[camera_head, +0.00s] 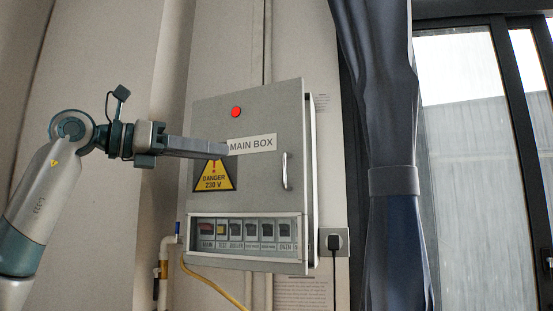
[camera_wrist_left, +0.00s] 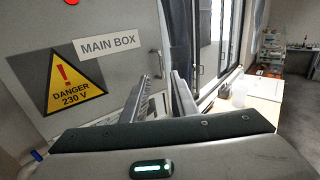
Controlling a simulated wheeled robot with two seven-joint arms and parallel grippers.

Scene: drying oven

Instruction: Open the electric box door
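The grey electric box door (camera_head: 262,105) carries a red button, a "MAIN BOX" label and a yellow danger sign. It looks shut or nearly shut; I cannot tell exactly. Its upright metal handle (camera_head: 286,172) is near the door's right edge. In the left wrist view the handle (camera_wrist_left: 161,63) shows beyond and between the fingertips. My left gripper (camera_head: 226,150) is in front of the door, left of the handle in the head view and apart from it. In the left wrist view its fingers (camera_wrist_left: 161,76) are spread and empty. My right gripper is not in view.
A row of labelled switches (camera_head: 246,232) lies along the box's bottom. A wall socket with a black plug (camera_head: 334,243) is at its lower right. A dark curtain (camera_head: 388,130) and a window are further right. A yellow cable (camera_head: 215,284) hangs below.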

